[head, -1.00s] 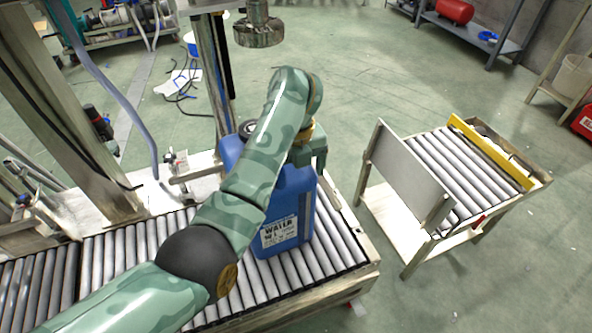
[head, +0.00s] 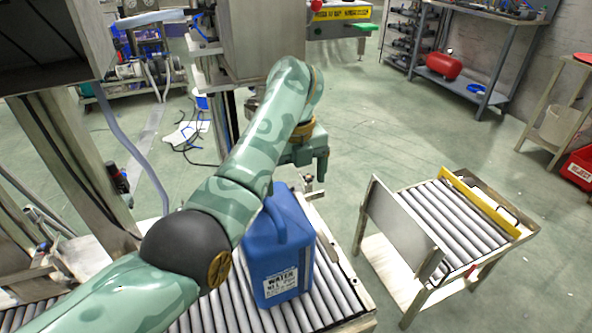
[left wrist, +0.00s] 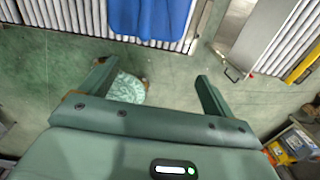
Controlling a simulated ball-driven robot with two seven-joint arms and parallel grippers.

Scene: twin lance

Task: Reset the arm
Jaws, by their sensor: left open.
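My left arm crosses the head view from the lower left. Its gripper (head: 316,170) hangs above and just behind the blue water container, as seen from the head. My right gripper is not in view.
A roller cart (head: 455,225) with an upright grey panel (head: 402,232) stands right of the conveyor, across a strip of clear floor. A metal post and machine frame (head: 255,45) rise behind my arm. A grey shelf (head: 480,60) is at the back right.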

